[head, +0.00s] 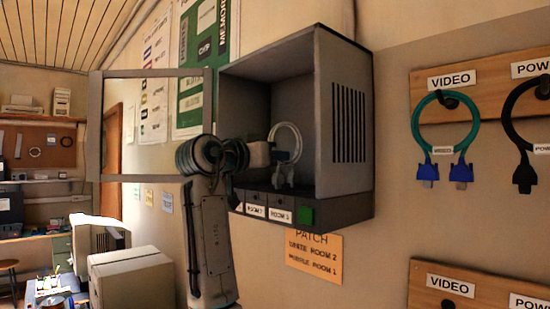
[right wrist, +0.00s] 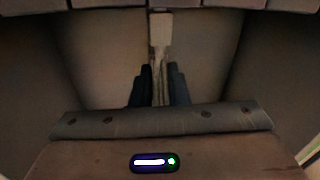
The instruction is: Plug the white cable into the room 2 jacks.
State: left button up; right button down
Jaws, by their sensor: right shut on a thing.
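The white cable (head: 297,136) shows as a pale loop inside the open wall cabinet (head: 343,75) in the head view. My right gripper (head: 281,158) reaches into the cabinet at the loop's lower part. In the right wrist view, the dark fingers (right wrist: 160,88) are shut on a pale piece of the white cable (right wrist: 160,32). The jack strip (head: 240,198) runs along the cabinet's lower front, with a room 2 label (head: 255,212) left of a room 1 label (head: 281,215). My arm partly covers the strip's left end. I cannot make out the jack openings. My left gripper is not in view.
The framed cabinet door (head: 97,125) stands open to the left. An orange patch sign (head: 314,257) hangs below. Boards with a teal video cable (head: 421,127) and a black cable (head: 522,150) are at right.

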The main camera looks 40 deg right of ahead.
jog(key=shift+f, duration=0.3)
dwell(0.5)
jog(key=c, duration=0.7)
grip_release()
jog(key=a, duration=0.2)
jog(key=s+a+b, duration=0.1)
jog(key=a, duration=0.4)
jog(key=shift+s+a, duration=0.15)
jog(key=shift+a, duration=0.1)
dwell(0.4)
dwell(0.4)
